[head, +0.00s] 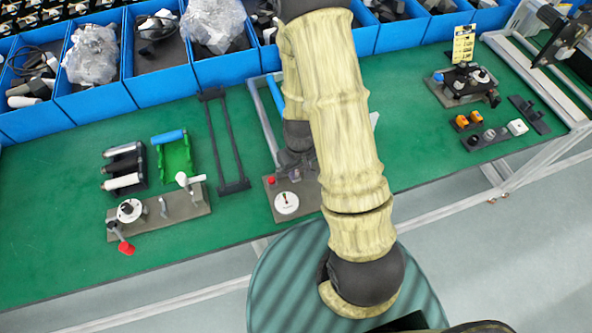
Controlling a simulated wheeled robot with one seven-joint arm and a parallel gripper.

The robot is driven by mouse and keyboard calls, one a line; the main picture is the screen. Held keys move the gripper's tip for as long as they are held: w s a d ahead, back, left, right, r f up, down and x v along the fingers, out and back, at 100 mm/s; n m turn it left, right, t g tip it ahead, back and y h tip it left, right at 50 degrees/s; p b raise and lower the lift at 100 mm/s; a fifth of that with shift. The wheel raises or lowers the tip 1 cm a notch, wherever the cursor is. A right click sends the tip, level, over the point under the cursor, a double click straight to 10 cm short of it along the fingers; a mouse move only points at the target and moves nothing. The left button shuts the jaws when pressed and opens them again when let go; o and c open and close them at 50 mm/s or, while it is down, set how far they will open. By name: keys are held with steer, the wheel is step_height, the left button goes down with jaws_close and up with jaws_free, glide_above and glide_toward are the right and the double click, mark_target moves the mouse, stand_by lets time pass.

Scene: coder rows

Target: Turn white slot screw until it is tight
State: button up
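A round white dial (286,203) with a dark slot-like mark sits on a grey-brown plate (310,205) at the middle front of the green table. A red button (271,180) is beside it. A second round white disc (129,210) with dark marks is on the left fixture. I cannot tell for sure which is the white slot screw. My gripper (290,164) is a dark shape just above and behind the middle plate, apart from the white dial in the picture. My pale arm hides most of it, so its fingers and anything between them are unclear.
Blue bins (100,103) with bagged parts line the table's back. The left fixture (172,208) has a red-knobbed crank (126,247). A black frame (225,140) lies left of my arm. Another fixture (465,85) and small blocks (490,134) are at right. Green table (420,150) is bare between.

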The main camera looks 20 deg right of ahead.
steer(key=shift+a, duration=0.4)
jaws_close()
steer(key=shift+c, duration=1.5)
jaws_free()
steer(key=shift+m, duration=0.5)
steer(key=o, duration=0.3)
steer(key=shift+r+p, duration=2.2)
steer(key=shift+r, duration=0.3)
